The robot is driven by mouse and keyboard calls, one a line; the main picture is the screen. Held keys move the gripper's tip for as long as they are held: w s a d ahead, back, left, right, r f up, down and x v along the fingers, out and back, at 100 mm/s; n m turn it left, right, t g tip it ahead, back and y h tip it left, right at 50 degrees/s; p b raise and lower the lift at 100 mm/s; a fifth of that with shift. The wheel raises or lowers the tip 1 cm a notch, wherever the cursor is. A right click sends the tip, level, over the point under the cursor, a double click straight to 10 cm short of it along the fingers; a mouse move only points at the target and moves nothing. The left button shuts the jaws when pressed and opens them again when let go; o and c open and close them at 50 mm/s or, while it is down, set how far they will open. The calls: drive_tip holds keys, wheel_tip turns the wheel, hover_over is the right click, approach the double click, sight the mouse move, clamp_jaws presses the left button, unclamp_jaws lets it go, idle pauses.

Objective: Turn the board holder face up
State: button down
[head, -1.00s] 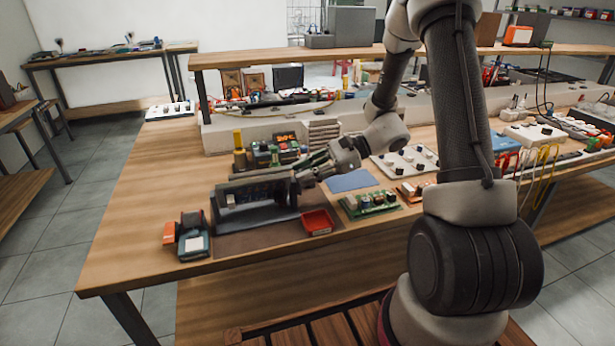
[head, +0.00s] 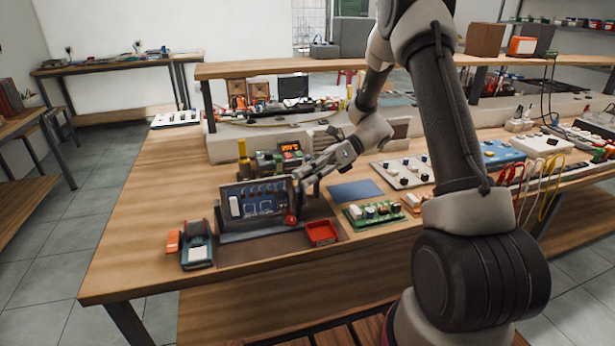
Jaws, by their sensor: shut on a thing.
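The board holder (head: 257,203) is a dark grey frame with a blue panel showing pale outlines and small parts. It stands tilted up on the near left part of the bench, with its blue face towards my camera. A grey ledge (head: 258,232) runs along its lower edge, and a red round part (head: 291,220) shows at its lower right. My gripper (head: 299,184) comes in from the right and is shut on the board holder at its right edge. The fingertips are small and partly hidden, so the exact contact is not clear.
A brown mat (head: 262,250) lies under the holder. A grey-and-white meter (head: 197,246) and an orange block (head: 173,242) stand to its left. A red tray (head: 321,232), green circuit board (head: 372,214) and blue mat (head: 355,190) lie to its right.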

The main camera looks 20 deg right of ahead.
drive_tip(key=shift+s+a+g, duration=0.1)
drive_tip(key=shift+s+g, duration=0.2)
drive_tip(key=c, duration=1.5)
unclamp_jaws()
drive_tip(key=shift+o, duration=0.2)
